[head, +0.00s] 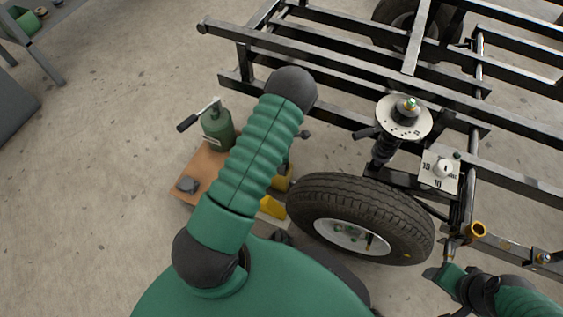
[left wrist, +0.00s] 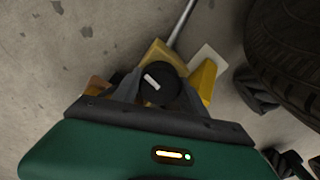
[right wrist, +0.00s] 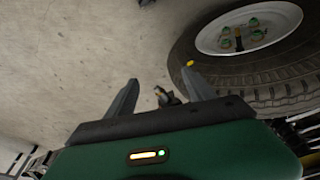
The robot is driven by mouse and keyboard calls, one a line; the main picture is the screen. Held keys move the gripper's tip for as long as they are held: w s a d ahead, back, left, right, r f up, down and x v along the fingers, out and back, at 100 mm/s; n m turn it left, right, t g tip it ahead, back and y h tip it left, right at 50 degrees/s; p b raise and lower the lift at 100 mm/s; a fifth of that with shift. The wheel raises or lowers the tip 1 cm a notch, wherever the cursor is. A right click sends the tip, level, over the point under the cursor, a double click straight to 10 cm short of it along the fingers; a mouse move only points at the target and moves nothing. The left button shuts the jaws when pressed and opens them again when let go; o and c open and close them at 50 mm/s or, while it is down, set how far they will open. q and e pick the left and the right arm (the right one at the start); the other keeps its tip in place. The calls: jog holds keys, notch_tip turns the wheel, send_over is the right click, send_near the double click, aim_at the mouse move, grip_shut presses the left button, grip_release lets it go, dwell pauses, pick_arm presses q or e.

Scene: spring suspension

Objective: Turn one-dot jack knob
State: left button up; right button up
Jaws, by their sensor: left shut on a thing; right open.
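In the left wrist view a round black knob (left wrist: 160,88) with a short white bar mark on its face sits on the yellow jack (left wrist: 204,80). My left gripper (left wrist: 158,92) is shut on this knob, with a finger on each side. No dot can be made out on the knob. In the head view the yellow jack (head: 272,207) shows only in part beside the tire, and my left arm hides the knob and the left gripper. My right gripper (head: 446,274) is open and empty at the lower right, in front of the frame; it also shows in the right wrist view (right wrist: 160,88).
A wheel with a black tire (head: 400,215) stands right of the jack, under a black metal frame (head: 340,62). A spring strut with a round plate (head: 404,130) rises behind it.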

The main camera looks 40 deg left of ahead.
pick_arm(q)
jog(key=shift+c, duration=1)
